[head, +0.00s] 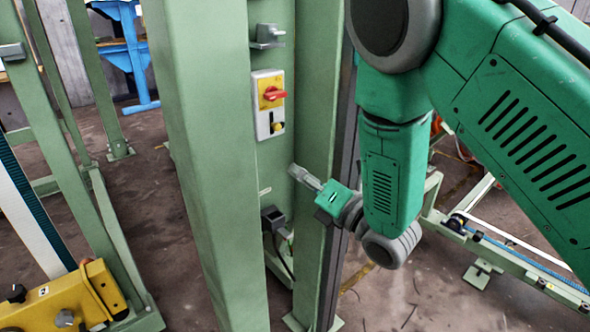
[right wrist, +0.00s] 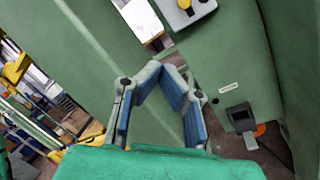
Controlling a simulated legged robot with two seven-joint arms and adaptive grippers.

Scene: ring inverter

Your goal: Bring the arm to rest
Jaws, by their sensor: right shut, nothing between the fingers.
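My right arm comes in from the upper right in the head view, its green links hanging down in front of the machine. My right gripper (head: 297,173) points up and left, near the green post to the right of the recessed panel. It is shut and empty. In the right wrist view the two blue-padded fingers of the gripper (right wrist: 164,70) meet at their tips, with green metal behind them. A grey control box (head: 263,124) with a red rotary switch (head: 274,93) on a yellow plate is above and left of the gripper. My left gripper is not in view.
A black socket (head: 272,218) sits low on the panel, below the gripper; it also shows in the right wrist view (right wrist: 240,116). A metal bracket (head: 267,37) is above the box. Green posts (head: 197,150) flank the panel. A yellow unit (head: 75,295) is at lower left.

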